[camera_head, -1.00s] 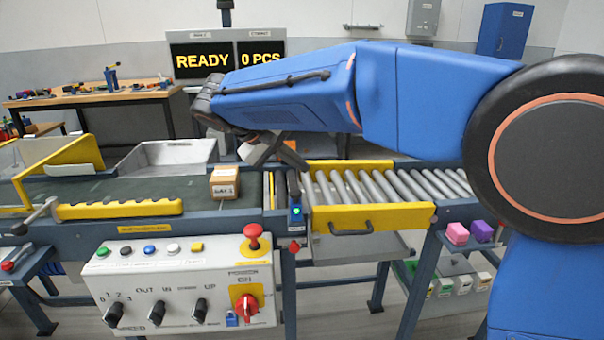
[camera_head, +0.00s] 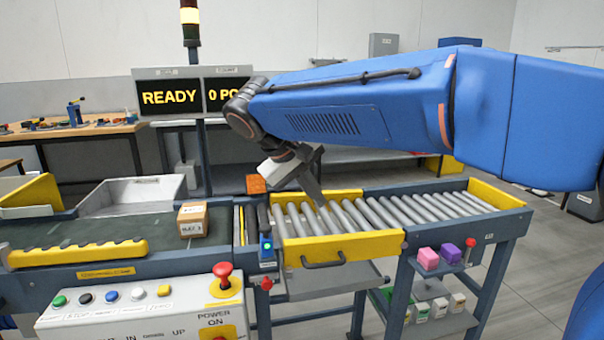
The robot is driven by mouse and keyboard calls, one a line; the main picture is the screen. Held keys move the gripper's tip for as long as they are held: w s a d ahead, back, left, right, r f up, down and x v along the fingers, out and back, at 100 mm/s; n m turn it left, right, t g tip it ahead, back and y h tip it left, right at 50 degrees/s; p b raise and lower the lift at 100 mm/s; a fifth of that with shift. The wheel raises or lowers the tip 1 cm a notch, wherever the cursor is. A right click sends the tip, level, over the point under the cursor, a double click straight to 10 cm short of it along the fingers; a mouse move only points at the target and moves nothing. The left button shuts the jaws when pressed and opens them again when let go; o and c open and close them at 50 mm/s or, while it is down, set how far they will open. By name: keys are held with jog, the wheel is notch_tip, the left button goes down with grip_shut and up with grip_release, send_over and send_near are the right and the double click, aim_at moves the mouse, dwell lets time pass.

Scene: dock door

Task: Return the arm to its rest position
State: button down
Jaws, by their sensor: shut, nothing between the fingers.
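My blue arm reaches in from the right side of the head view and spans the upper middle. Its dark wrist bends down at the left end. My gripper (camera_head: 318,192) hangs below the wrist, over the near-left part of the roller conveyor (camera_head: 416,205). It is shut with nothing in it and is apart from the cardboard box (camera_head: 192,220). That box sits upright on the dark belt (camera_head: 100,232), left of the gripper. Whether the fingertips touch the rollers, I cannot tell.
A control panel (camera_head: 150,310) with a red button stands in front of the belt. A yellow gate with a handle (camera_head: 340,247) edges the rollers. Pink (camera_head: 428,259) and purple (camera_head: 448,253) blocks sit on a lower shelf. Behind is a display (camera_head: 168,97) reading READY. Floor at right is clear.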

jog(key=s+d+f+m+y, duration=0.1)
jog(key=s+d+f, duration=0.1)
jog(key=s+d, duration=0.35)
jog(key=s+d+f+g+y, duration=0.1)
jog(key=s+d+f, duration=0.15)
jog(key=d, duration=0.55)
jog(key=s+d+f+m+y, duration=0.1)
jog(key=s+d+f, duration=0.2)
jog(key=d, duration=0.3)
jog(key=s+d+f+m+t+y, duration=0.1)
jog(key=s+d+f+m+y, duration=0.1)
jog(key=s+d+f, duration=0.5)
jog(key=s+f+m, duration=0.1)
jog(key=s+f, duration=0.3)
jog(key=s, duration=0.3)
jog(key=shift+s+f+m, duration=0.2)
jog(key=shift+m, duration=0.1)
jog(key=shift+r, duration=0.1)
